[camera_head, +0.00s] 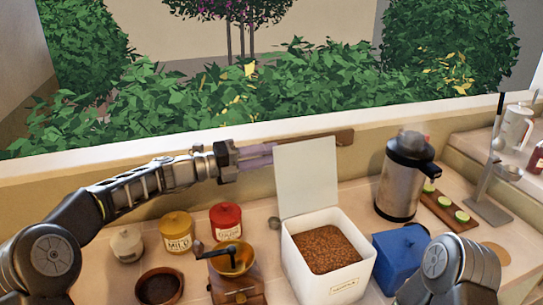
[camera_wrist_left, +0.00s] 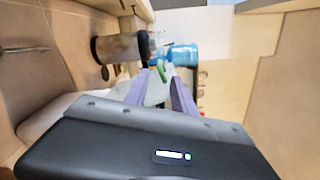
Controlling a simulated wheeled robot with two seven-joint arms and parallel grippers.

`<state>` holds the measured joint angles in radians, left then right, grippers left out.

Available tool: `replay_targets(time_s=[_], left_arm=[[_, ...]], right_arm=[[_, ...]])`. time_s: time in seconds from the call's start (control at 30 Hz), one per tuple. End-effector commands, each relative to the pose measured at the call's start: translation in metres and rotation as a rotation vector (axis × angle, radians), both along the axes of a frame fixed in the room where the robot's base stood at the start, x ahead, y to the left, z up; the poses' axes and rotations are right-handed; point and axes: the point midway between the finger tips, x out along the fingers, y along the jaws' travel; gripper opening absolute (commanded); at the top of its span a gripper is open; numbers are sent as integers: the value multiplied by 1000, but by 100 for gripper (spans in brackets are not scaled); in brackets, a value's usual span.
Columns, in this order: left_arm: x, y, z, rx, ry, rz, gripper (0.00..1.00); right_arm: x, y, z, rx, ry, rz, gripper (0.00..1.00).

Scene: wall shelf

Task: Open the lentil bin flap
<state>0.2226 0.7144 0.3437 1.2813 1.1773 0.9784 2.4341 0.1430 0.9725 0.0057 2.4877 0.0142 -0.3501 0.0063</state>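The lentil bin (camera_head: 345,285) is a white square box with a small label on its front, full of brown lentils (camera_head: 325,248). Its white flap (camera_head: 307,178) stands raised at the back edge, nearly upright, so the bin's top is uncovered. My left gripper (camera_head: 272,156) is level with the upper left part of the flap, its purple fingers pointing right. I cannot tell whether they touch the flap. In the left wrist view the two fingers (camera_wrist_left: 160,85) stand apart, with no clearly held thing between them. My right gripper is not in view.
A steel dispenser (camera_head: 400,185) and a blue box (camera_head: 398,255) stand right of the bin. A grinder (camera_head: 235,262), a red jar (camera_head: 226,222), a yellow jar (camera_head: 177,233) and a dark bowl (camera_head: 160,287) stand left. A wooden bar (camera_head: 344,137) lies behind the flap.

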Motion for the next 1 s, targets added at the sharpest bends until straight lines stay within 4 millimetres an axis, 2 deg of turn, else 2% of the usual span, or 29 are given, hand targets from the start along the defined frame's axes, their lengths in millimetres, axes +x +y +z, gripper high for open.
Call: replay_targets(time_s=[0.37, 1.0], left_arm=[[-3, 9, 1, 0, 0, 1, 31], [-20, 54, 1, 1, 0, 1, 31]], right_arm=[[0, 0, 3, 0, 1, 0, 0], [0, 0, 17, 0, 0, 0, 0]])
